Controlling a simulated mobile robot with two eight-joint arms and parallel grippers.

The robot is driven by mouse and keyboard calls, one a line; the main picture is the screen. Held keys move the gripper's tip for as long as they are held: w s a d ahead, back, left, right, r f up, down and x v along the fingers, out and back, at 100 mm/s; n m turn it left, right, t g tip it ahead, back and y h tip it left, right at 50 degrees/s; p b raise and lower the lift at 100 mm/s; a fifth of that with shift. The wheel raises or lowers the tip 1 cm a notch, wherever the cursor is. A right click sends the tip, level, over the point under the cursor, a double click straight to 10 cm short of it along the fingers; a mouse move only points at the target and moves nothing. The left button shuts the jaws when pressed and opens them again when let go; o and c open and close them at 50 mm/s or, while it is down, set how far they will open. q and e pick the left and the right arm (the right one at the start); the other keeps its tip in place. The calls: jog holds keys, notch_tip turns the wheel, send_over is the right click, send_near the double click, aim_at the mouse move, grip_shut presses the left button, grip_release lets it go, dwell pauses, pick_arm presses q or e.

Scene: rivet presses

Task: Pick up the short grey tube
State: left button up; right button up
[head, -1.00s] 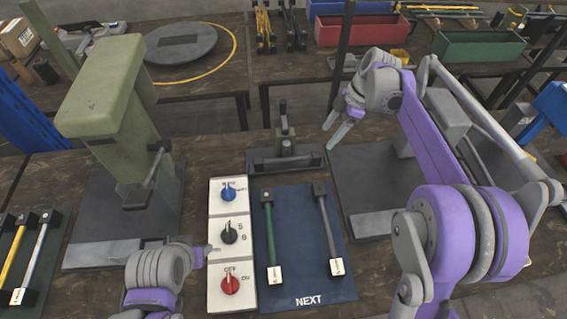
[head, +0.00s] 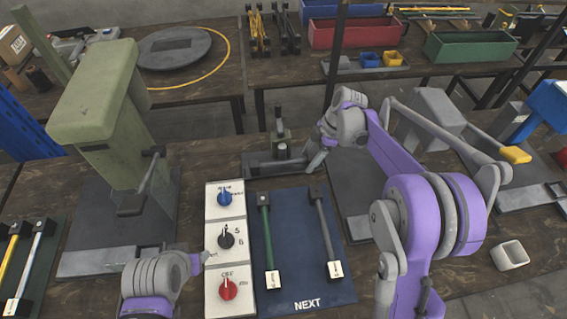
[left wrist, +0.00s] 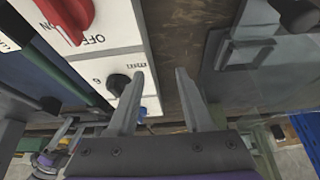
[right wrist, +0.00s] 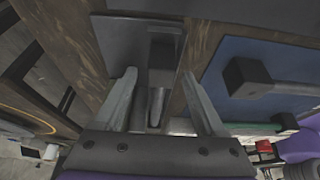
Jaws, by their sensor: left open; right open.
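A grey tube (head: 325,228) lies on the dark blue mat (head: 295,262) marked NEXT, with a black block at its far end and a white-tagged block at its near end. A green tube (head: 267,240) lies to its left. My right gripper (head: 314,162) is open and empty, above the table just beyond the grey tube's far end. In the right wrist view the grey tube (right wrist: 295,88) and its black block lie right of the open fingers (right wrist: 158,78). My left gripper (head: 206,258) is open beside the switch panel; its fingers (left wrist: 158,80) show empty.
A grey toggle clamp (head: 281,150) stands behind the mat, close to my right gripper. A green press (head: 110,130) stands left. A white panel (head: 228,262) with knobs borders the mat. A short hollow pale piece (head: 509,254) lies on bare table at right.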

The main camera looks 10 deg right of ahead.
grip_shut()
dwell(0.4)
